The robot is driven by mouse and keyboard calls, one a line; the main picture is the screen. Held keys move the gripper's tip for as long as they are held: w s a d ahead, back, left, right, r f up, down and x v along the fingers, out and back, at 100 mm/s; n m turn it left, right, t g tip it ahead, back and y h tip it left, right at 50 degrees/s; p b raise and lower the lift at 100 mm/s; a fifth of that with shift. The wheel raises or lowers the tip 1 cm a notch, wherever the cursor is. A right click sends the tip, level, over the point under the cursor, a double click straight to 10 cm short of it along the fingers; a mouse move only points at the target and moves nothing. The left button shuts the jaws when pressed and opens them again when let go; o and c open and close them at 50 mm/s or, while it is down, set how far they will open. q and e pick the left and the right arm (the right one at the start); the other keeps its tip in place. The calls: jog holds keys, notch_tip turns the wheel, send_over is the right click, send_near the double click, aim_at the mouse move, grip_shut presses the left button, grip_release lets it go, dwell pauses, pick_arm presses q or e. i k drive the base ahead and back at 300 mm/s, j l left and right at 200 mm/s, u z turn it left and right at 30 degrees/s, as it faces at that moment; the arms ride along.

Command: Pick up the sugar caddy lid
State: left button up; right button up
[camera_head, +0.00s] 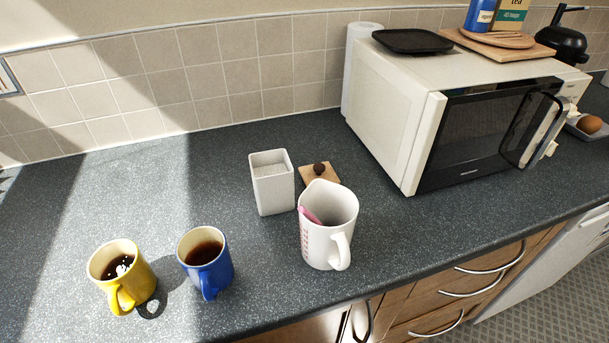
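The sugar caddy lid (312,171) is a square wooden piece with a dark round knob. It lies on the counter just right of the white square sugar caddy (273,190), which is open at the top with pale contents. A white jug (331,239) with a pink item inside stands in front of the lid and hides part of its near side. Neither of my grippers is in view.
A yellow mug (127,274) and a blue mug (213,269), both with dark drink, stand at front left. A microwave (430,115) stands at right with boards on top. The counter (180,180) behind the mugs is clear.

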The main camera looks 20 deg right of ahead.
aim_at(324, 170)
jog(key=k+l+u, duration=0.1)
jog(key=u, duration=0.25)
jog(key=k+l+u, duration=0.1)
jog(key=u, duration=0.25)
jog(key=k+l+u, duration=0.1)
jog(key=u, duration=0.25)
